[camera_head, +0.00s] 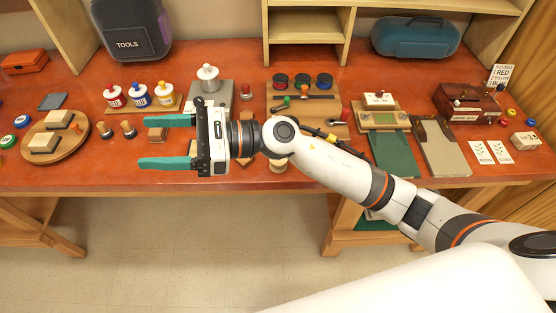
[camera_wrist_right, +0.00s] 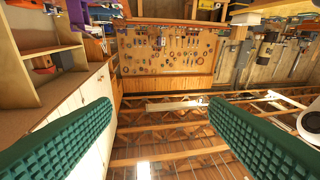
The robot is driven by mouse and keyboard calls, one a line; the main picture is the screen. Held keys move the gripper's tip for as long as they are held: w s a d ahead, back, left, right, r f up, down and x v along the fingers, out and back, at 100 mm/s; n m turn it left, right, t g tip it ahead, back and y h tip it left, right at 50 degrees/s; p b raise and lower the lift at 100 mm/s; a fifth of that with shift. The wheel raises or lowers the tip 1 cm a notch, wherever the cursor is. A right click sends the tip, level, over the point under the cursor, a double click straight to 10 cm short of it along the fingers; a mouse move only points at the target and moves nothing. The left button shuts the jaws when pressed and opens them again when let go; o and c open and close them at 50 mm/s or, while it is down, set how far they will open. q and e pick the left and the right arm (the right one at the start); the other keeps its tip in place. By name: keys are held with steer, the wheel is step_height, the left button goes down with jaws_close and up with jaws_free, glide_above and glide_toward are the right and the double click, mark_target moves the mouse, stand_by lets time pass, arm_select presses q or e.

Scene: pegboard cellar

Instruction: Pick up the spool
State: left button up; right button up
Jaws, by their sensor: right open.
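My right gripper (camera_head: 148,142) reaches in from the right over the front of the red workbench (camera_head: 75,180), pointing left. Its two green fingers are wide apart with nothing between them; they also show apart in the right wrist view (camera_wrist_right: 160,125). I cannot tell for sure which small item is the spool. Two small wooden pieces with dark parts (camera_head: 128,129) stand just left of the fingertips. A pale wooden piece (camera_head: 279,166) is partly hidden under my right arm. My left gripper is not in view.
A round board (camera_head: 70,152) with blocks is at the left. Pots with coloured lids (camera_head: 138,95) stand on a rack behind the gripper. A tools case (camera_head: 130,28), shelf (camera_head: 308,28) and blue case (camera_head: 415,37) line the back.

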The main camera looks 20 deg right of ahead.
step_height(320, 180, down, 4)
steer(key=n+g+h, duration=0.4)
steer(key=n, duration=0.3)
steer(key=n+t+h, duration=0.2)
steer(key=n+h, duration=0.7)
steer(key=h, duration=0.7)
glide_above(278, 162)
step_height(278, 162, down, 8)
steer(key=f+p, duration=0.1)
steer(key=f, duration=0.1)
steer(key=f+p, duration=0.1)
steer(key=f, duration=0.1)
steer(key=f+p, duration=0.1)
steer(key=f, duration=0.1)
steer(key=shift+w+d+f, duration=0.15)
steer(key=shift+w+d, duration=0.25)
steer(key=f+p, duration=0.2)
steer(key=f, duration=0.1)
steer(key=f+p, duration=0.1)
steer(key=f, duration=0.1)
steer(key=shift+w+a, duration=0.15)
steer(key=shift+w, duration=0.1)
steer(key=shift+f, duration=0.2)
steer(key=c, duration=1)
